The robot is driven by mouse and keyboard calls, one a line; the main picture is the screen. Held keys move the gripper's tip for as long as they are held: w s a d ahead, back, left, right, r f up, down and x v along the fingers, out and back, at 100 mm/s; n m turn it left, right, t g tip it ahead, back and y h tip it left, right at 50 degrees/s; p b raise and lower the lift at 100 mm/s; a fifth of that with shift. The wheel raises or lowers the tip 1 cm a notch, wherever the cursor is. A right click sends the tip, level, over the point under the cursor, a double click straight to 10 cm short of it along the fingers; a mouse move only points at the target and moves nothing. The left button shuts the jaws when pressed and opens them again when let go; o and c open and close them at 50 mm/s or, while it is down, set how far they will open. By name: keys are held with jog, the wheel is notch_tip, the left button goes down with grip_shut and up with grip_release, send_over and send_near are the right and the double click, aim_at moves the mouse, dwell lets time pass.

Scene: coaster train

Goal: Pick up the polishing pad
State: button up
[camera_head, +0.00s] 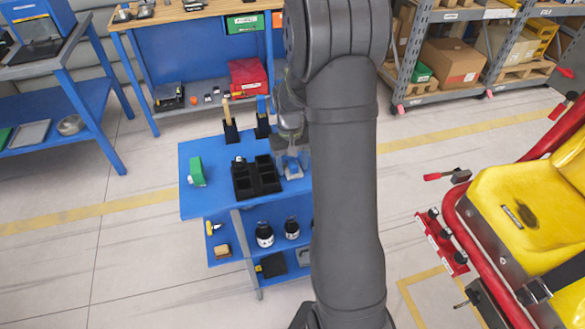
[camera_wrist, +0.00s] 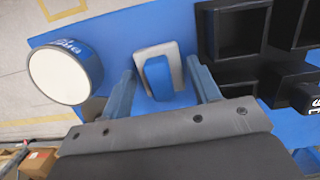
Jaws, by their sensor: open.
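The polishing pad (camera_wrist: 158,76) is a light grey pad with a blue raised handle, lying on the blue table top (camera_wrist: 130,25). In the head view the pad (camera_head: 292,170) shows partly beside my arm, right of the black tray. My gripper (camera_wrist: 160,66) is open above it in the wrist view, with one finger on each side of the pad. A gap shows between each finger and the handle. I cannot tell how high the fingertips are above the table. In the head view my arm hides part of the table and most of the gripper.
A black compartment tray (camera_head: 256,178) stands close to the pad. A white-topped blue tub (camera_wrist: 64,73) stands on the pad's other side. A green object (camera_head: 196,171) lies at the table's left. Two black holders (camera_head: 231,132) stand at the back edge. Bottles (camera_head: 264,234) stand on the lower shelf.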

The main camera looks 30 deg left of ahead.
aim_at(297, 165)
jog(key=c, duration=0.8)
jog(key=shift+o, duration=0.2)
jog(key=shift+r, duration=0.45)
jog(key=r, duration=0.2)
jog(key=d+r, duration=0.1)
jog(key=shift+w+r, duration=0.1)
jog(key=shift+r, duration=0.3)
jog(key=w+d+r, duration=0.1)
jog(key=d+r, duration=0.5)
jog(key=d, duration=0.4)
jog(key=shift+d, duration=0.35)
jog(key=shift+w+r, duration=0.1)
